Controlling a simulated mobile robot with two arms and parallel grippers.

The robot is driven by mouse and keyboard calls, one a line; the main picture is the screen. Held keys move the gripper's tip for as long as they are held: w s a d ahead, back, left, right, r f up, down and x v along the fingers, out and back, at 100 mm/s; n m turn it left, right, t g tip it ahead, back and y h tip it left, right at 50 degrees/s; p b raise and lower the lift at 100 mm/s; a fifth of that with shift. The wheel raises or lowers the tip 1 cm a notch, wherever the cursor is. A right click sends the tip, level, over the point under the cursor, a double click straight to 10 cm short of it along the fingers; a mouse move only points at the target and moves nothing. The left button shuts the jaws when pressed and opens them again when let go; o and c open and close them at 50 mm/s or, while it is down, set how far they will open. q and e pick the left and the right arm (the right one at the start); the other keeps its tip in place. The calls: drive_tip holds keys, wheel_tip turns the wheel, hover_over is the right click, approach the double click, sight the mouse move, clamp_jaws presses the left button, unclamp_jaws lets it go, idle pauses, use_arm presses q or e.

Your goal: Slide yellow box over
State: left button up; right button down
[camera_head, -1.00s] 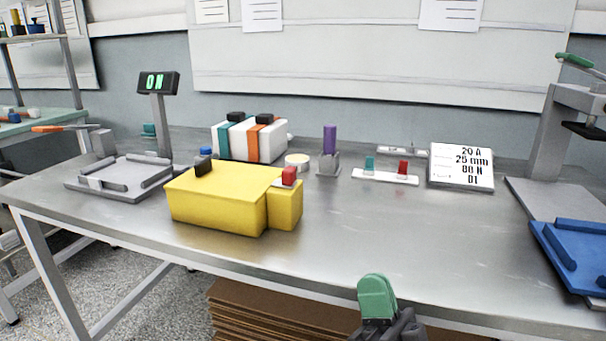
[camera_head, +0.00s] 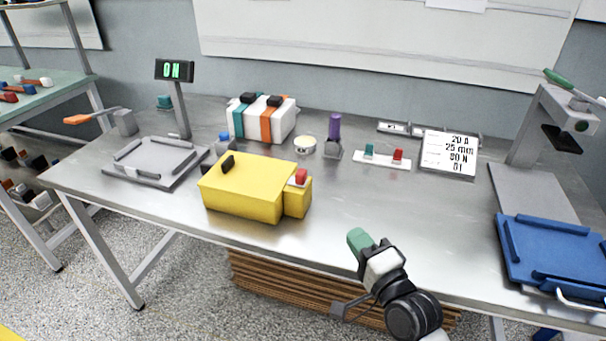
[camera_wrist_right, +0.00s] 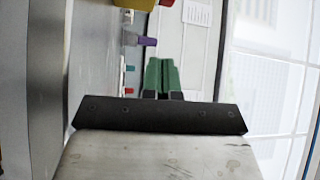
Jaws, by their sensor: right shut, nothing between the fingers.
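The yellow box (camera_head: 245,188) sits on the metal table, left of centre, with a black knob on top and a smaller yellow block with a red button (camera_head: 301,177) on its right end. My right gripper (camera_head: 356,238), with green fingertips, is shut and empty. It is at the table's front edge, to the right of the box and apart from it. In the right wrist view the green fingers (camera_wrist_right: 161,75) are together, and a bit of yellow (camera_wrist_right: 130,4) shows at the top edge. My left gripper is not in view.
A grey tray (camera_head: 128,170) lies left of the box, beside a post with an "ON" display (camera_head: 174,70). Behind stand a striped white box (camera_head: 287,121), a purple post (camera_head: 335,126) and a sign (camera_head: 447,152). A blue tray (camera_head: 520,277) is at right. Table right of the box is clear.

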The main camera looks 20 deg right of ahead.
drive_tip(key=shift+w+r+m+g+p, duration=0.15)
drive_tip(key=shift+w+m+g+p, duration=0.15)
drive_tip(key=shift+m+g+p, duration=0.25)
approach(305, 193)
drive_tip(key=w+d, duration=0.1)
drive_tip(key=w, duration=0.1)
drive_tip(key=w+d, duration=0.1)
drive_tip(key=w, duration=0.1)
drive_tip(key=shift+d, duration=0.2)
drive_tip(key=w+a, duration=0.2)
drive_tip(key=shift+a, duration=0.35)
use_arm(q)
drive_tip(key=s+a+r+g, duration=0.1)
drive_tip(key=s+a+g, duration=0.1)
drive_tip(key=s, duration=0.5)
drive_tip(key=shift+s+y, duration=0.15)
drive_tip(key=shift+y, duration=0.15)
use_arm(e)
drive_tip(key=shift+w+a, duration=0.25)
drive_tip(key=shift+a, duration=0.1)
